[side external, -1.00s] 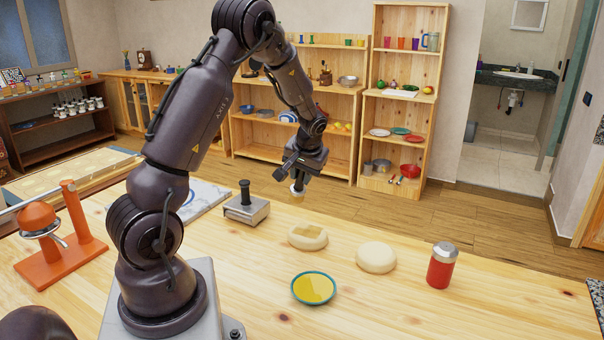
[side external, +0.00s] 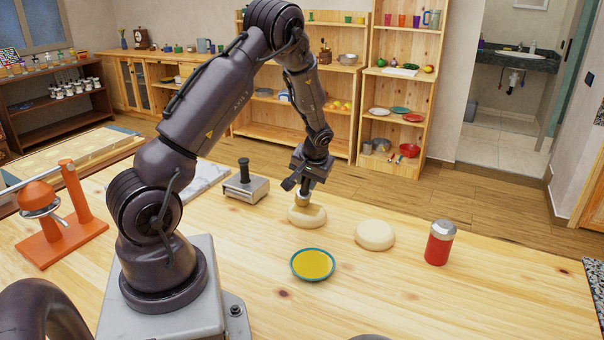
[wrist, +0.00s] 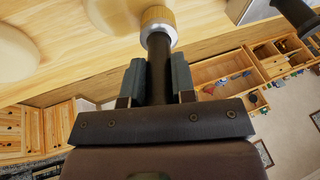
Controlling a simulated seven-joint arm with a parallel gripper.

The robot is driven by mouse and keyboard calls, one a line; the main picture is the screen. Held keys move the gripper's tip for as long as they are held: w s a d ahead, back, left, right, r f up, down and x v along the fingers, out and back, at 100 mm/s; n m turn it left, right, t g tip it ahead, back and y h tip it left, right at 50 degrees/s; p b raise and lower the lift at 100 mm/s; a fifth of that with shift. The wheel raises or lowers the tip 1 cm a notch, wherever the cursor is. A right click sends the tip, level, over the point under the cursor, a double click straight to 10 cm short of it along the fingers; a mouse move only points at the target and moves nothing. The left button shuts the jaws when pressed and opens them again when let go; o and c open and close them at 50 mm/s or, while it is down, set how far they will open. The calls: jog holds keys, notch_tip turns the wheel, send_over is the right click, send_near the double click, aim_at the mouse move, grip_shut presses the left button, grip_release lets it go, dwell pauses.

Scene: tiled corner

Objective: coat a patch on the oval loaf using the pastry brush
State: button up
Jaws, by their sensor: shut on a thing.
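My gripper (side external: 312,174) is shut on the dark handle of the pastry brush (wrist: 158,65), which points down. The brush's pale tip (side external: 303,197) is at the top of the left pale loaf (side external: 307,218), seeming to touch it; brush and gripper hide part of its top. In the wrist view the golden bristles (wrist: 157,15) show beyond a silver collar. A second pale, rounded loaf (side external: 375,235) lies to the right, clear of the gripper. A teal-rimmed dish (side external: 313,264) of yellow liquid sits in front of the loaves.
A red jar with a silver lid (side external: 440,243) stands right of the loaves. A metal block with a black knob (side external: 245,186) stands to the left. An orange press (side external: 58,235) is at far left. The front right of the table is clear.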

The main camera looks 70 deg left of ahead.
jog(key=shift+w+d, duration=0.7)
jog(key=shift+w, duration=0.1)
jog(key=shift+s+a, duration=1.3)
jog(key=shift+s, duration=0.2)
notch_tip(320, 180, up, 8)
jog(key=w+d+r+m+t, duration=0.1)
jog(key=w+d+m, duration=0.25)
jog(key=d, duration=0.55)
jog(key=w+d+r+m+t, duration=0.1)
jog(key=w+d+m+t, duration=0.1)
jog(key=w+d, duration=0.5)
jog(key=s+d+m, duration=0.2)
jog(key=s+d, duration=0.1)
jog(key=d, duration=0.5)
jog(key=s+d+f+m+h, duration=0.1)
jog(key=s+d+m, duration=0.1)
jog(key=d, duration=0.6)
jog(key=shift+s+d+t+h, duration=0.3)
jog(key=shift+s+t, duration=0.1)
jog(key=shift+s, duration=0.1)
